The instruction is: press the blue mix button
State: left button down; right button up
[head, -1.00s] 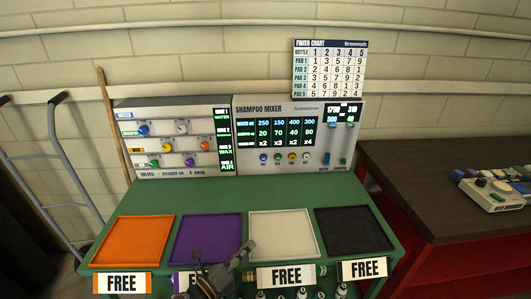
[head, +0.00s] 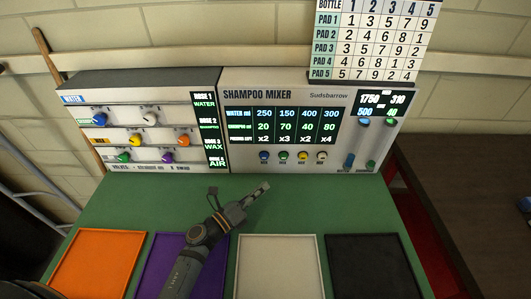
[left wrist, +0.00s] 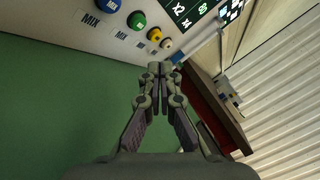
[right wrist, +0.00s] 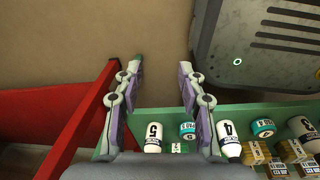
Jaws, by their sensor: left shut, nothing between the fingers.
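The blue mix button (head: 264,156) is the leftmost of a row of coloured round buttons low on the shampoo mixer panel (head: 330,97). It also shows at the top edge of the left wrist view (left wrist: 110,5), partly cut off, with a MIX label below it. My left gripper (head: 262,187) is shut and empty, over the green bench in front of the mixer, below the button in the picture and apart from it. In the left wrist view its closed fingertips (left wrist: 158,69) lie nearer the yellow and white buttons. My right gripper (right wrist: 160,65) is open and empty.
Green (head: 284,156), yellow (head: 303,156) and white (head: 321,156) buttons sit right beside the blue one. Blue (head: 350,160) and green (head: 371,164) sliders are further right. A valve panel (head: 140,120) adjoins at left. Coloured trays line the bench front. Bottles (right wrist: 229,138) stand below my right gripper.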

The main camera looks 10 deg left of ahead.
aim_at(264, 156)
pick_arm(q)
jog(key=w+a+b, duration=0.1)
jog(key=w, duration=0.8)
jog(key=shift+a+b, duration=0.4)
pick_arm(e)
jog(key=shift+w+f, duration=0.55)
jog(key=shift+f, duration=0.3)
pick_arm(q)
jog(key=shift+f, duration=0.1)
pick_arm(e)
jog(key=shift+w, duration=0.25)
pick_arm(q)
jog(key=shift+w, duration=0.4)
